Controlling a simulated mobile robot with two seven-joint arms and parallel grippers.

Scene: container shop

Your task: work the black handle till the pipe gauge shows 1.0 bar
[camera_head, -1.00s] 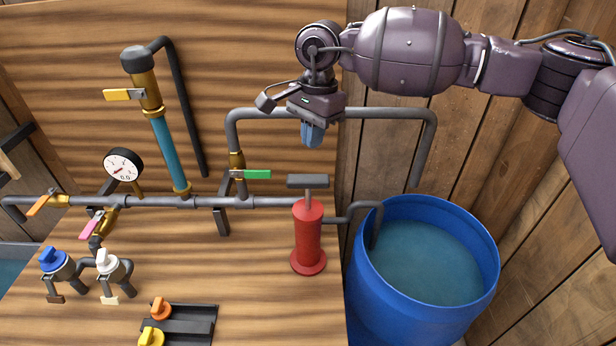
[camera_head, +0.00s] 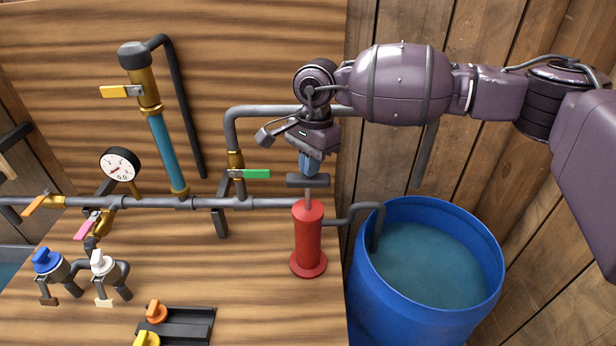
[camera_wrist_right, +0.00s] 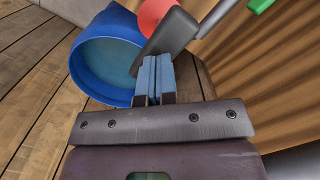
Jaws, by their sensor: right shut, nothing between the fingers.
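The black handle (camera_head: 308,181) is a short crossbar on top of the red pump (camera_head: 308,238), at the right end of the wooden bench. It also shows in the right wrist view (camera_wrist_right: 172,34), just beyond the fingertips. My right gripper (camera_head: 310,168) is shut and empty, its blue fingers pointing down right above the handle. I cannot tell whether they touch it. The round pipe gauge (camera_head: 119,165) stands at the left on the pipe. Its number reads 0.0. My left gripper is not in view.
A blue barrel of water (camera_head: 430,265) stands right of the bench. The pipe (camera_head: 150,202) carries valves with green (camera_head: 250,173), yellow (camera_head: 121,92), orange (camera_head: 36,203) and pink (camera_head: 87,229) levers. A black tray (camera_head: 190,326) with orange and yellow knobs lies in front.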

